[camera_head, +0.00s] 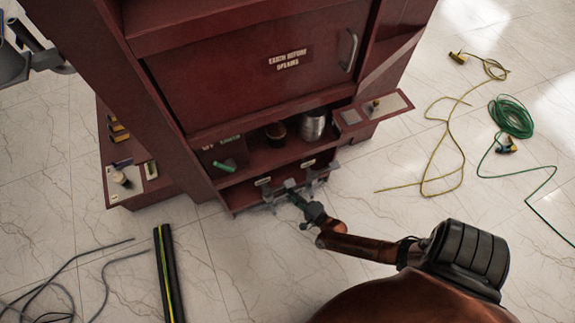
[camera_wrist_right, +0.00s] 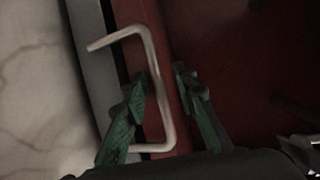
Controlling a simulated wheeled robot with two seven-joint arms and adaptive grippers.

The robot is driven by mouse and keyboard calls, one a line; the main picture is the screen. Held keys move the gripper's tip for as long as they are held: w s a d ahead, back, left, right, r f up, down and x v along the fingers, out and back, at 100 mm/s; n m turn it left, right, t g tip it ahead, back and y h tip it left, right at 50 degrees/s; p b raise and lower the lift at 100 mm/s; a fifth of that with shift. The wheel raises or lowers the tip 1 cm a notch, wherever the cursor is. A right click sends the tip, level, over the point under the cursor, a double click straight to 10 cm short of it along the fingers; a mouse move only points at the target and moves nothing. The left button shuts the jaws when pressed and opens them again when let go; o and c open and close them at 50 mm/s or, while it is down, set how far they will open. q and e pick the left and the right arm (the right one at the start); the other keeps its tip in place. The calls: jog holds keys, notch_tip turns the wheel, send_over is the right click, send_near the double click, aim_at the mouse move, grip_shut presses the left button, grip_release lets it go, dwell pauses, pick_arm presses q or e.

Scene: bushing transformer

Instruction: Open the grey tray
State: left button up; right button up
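The red cabinet (camera_head: 215,75) has a low row of drawer fronts with small pale handles (camera_head: 263,181). My right gripper (camera_head: 290,190) is at this low front, close to the handles. The grey tray cannot be clearly told apart from the drawers. My left gripper does not show.
A shelf above the drawers holds a metal jar (camera_head: 313,124), a dark jar (camera_head: 276,132) and a green item (camera_head: 225,166). A side shelf (camera_head: 375,110) sticks out at right. Yellow (camera_head: 437,186) and green cables (camera_head: 511,117) lie on the floor at right. Black cables (camera_head: 75,268) lie at left.

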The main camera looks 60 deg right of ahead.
jog(key=shift+s, duration=0.1)
jog(key=v, duration=1.1)
jog(key=shift+s+r, duration=0.15)
jog(key=shift+s, duration=0.25)
